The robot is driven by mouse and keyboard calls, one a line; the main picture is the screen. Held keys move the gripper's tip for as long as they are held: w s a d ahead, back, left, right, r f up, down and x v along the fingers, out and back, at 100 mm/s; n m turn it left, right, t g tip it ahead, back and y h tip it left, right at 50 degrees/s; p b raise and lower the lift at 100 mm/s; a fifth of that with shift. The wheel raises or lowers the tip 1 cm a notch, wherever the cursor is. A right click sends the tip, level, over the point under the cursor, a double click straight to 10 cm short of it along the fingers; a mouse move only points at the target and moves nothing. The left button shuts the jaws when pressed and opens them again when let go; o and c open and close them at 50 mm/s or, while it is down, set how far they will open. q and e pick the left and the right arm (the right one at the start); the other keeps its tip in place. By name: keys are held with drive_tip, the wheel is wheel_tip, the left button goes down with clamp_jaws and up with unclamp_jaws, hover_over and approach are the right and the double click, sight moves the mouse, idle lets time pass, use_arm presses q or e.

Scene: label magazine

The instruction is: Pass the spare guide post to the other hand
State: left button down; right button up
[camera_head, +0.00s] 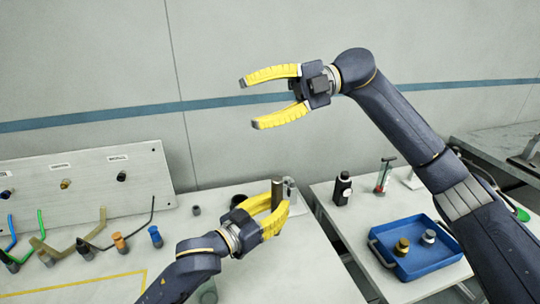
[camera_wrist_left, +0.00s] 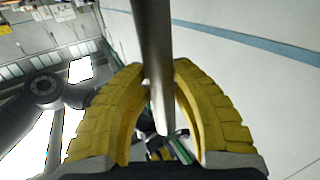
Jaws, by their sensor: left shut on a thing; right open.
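The spare guide post (camera_head: 277,190) is a grey metal rod standing roughly upright in my left gripper (camera_head: 272,208), low in the head view above the table. In the left wrist view the post (camera_wrist_left: 153,50) runs between the two yellow fingers (camera_wrist_left: 160,75), which are shut on it. Its upper part sticks out above the fingers in the head view; the fingers hide part of it. My right gripper (camera_head: 248,104) is open and empty, higher up and slightly to the left, in front of the wall, clear of the post.
A labelled panel with pegs (camera_head: 85,188) stands at the left, with several coloured hooks and small parts before it. A gap separates the tables.

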drive_tip(key=s+a+f+t+h, duration=0.1)
drive_tip(key=s+a+f+h, duration=0.2)
drive_tip(key=s+f+h, duration=0.1)
drive_tip(key=m+t+h, duration=0.5)
drive_tip(key=t+h, duration=0.5)
drive_tip(key=h, duration=0.2)
approach(276, 181)
drive_tip(key=x, duration=1.2)
drive_tip(key=shift+f, duration=0.1)
